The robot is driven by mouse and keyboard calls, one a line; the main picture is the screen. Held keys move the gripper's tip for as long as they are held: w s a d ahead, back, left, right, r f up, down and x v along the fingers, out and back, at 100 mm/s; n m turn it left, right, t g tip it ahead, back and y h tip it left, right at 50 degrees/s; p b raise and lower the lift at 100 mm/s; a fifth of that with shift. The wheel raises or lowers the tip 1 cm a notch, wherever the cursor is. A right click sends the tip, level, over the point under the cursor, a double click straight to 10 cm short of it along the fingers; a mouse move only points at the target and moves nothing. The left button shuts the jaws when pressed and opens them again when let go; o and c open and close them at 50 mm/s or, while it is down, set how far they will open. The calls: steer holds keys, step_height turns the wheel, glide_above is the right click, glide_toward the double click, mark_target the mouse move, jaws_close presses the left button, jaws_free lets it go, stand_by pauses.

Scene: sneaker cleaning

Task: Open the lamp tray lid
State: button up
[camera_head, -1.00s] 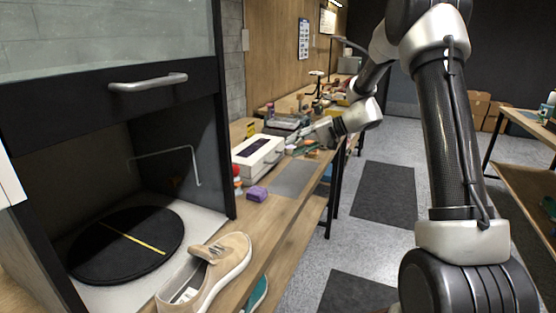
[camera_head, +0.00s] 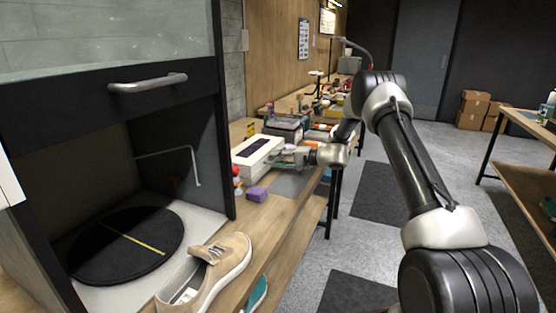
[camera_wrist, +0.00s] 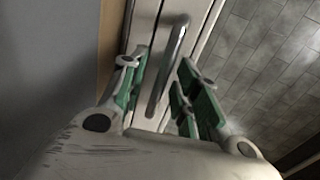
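The lamp tray looks like a white box (camera_head: 250,165) with a dark strip on top, on the workbench. In the wrist view a pale panel (camera_wrist: 143,25) carries a long metal bar handle (camera_wrist: 170,60). My gripper (camera_head: 288,156) is at the right side of the white box in the head view. In the wrist view my gripper (camera_wrist: 164,62) is open, its green-padded fingers apart on either side of the handle. I cannot tell whether a pad touches the handle. The lid looks closed, though my gripper hides part of the box's front.
A purple block (camera_head: 257,193) and small bottles (camera_head: 237,182) stand near the box. A grey mat (camera_head: 292,184) lies in front. A beige sneaker (camera_head: 222,268) sits at the near bench end, beside a dark cabinet (camera_head: 60,115) with a turntable (camera_head: 125,245). Several items crowd the bench behind.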

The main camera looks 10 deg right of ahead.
steer(key=shift+w+a, duration=0.1)
steer(key=shift+a, duration=0.1)
jaws_close()
